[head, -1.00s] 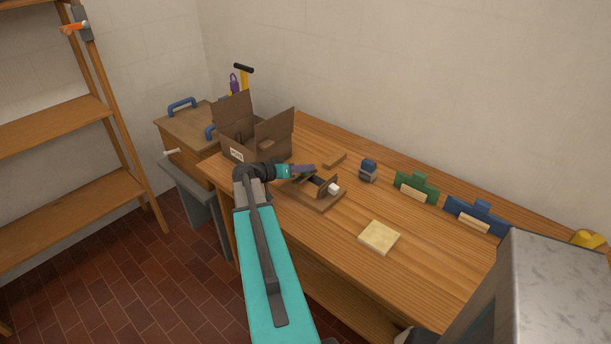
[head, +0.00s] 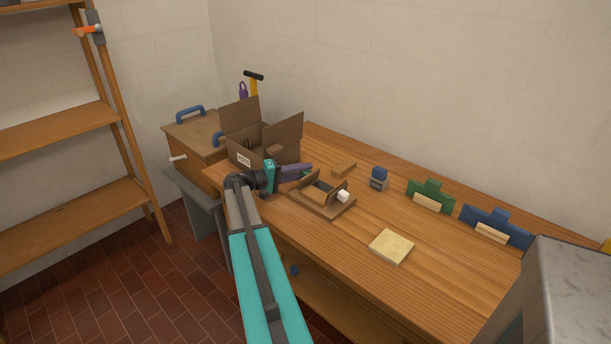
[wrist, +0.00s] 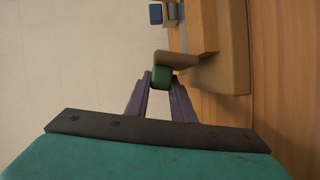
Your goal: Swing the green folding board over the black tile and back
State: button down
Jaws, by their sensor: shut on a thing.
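My gripper (head: 303,172) has purple fingers and is just above and left of a brown wooden fixture (head: 322,210) on the bench. In the wrist view my gripper (wrist: 160,82) is shut on a small green block (wrist: 162,77). The block touches a brown piece (wrist: 177,59); I cannot tell whether they are joined. The fixture has upright brown sides and a white knob (head: 343,196). A green board with a tan plate (head: 430,195) stands near the wall, away from my gripper. I cannot make out a black tile for certain.
An open cardboard box (head: 262,140) stands behind my gripper. A blue-grey block (head: 379,178), a pale yellow square (head: 391,246) and a blue board (head: 496,227) are to the right on the bench (head: 330,255). Bare bench lies in front of the fixture.

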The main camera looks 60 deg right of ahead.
jog(key=shift+w+d+f+n+g+h+b, duration=0.1)
jog(key=shift+w+f+n+g+h+b, duration=0.25)
jog(key=shift+n, duration=0.55)
jog(key=c, duration=1.5)
grip_release()
jog(key=b+v, duration=0.2)
jog(key=v, duration=1.1)
jog(key=shift+w+a+r, duration=0.1)
jog(key=shift+w+a, duration=0.15)
jog(key=shift+a, duration=0.1)
